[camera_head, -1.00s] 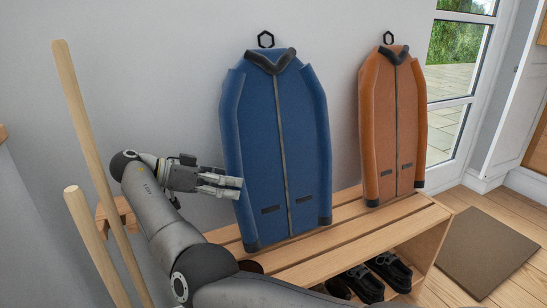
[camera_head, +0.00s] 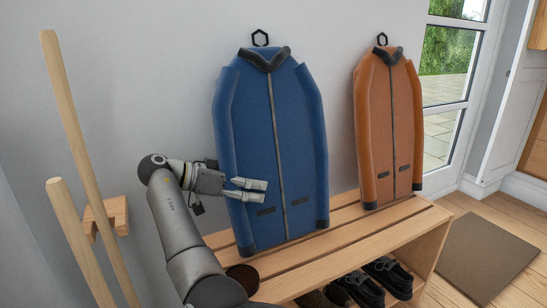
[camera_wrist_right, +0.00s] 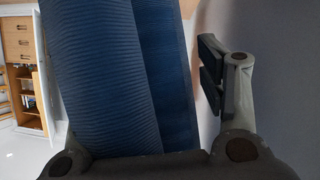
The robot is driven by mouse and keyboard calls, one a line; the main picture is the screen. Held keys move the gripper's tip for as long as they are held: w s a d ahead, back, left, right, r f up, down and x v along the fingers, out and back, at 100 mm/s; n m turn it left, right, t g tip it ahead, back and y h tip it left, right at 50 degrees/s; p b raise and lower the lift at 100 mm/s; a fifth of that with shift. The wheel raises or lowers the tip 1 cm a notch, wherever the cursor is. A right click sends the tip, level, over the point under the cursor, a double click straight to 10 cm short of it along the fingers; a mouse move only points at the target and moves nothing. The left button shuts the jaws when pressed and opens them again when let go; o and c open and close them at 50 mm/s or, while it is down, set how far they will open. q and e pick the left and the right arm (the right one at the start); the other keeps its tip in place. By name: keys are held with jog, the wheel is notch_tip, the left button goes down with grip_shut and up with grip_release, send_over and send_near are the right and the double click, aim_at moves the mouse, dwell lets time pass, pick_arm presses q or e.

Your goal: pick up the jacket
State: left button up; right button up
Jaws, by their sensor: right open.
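A blue jacket (camera_head: 273,150) with a dark collar hangs upright on the wall from a black hook. An orange jacket (camera_head: 388,125) hangs to its right. My right gripper (camera_head: 262,190) is open, with its fingers over the lower left front of the blue jacket. In the right wrist view the blue jacket (camera_wrist_right: 110,75) fills the middle and left. One finger stands to its right, apart from it; the other is mostly hidden by the blue cloth. I cannot tell whether the gripper touches the jacket. My left gripper is not in view.
A slatted wooden bench (camera_head: 335,230) stands below the jackets, with dark shoes (camera_head: 375,282) on its lower level. Two wooden poles (camera_head: 85,170) stand at left near my right arm. A brown mat (camera_head: 487,255) lies on the floor at right, before a glass door.

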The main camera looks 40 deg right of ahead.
jog(key=shift+c, duration=0.3)
jog(key=c, duration=1.2)
jog(key=shift+c, duration=0.8)
jog(key=shift+r, duration=0.1)
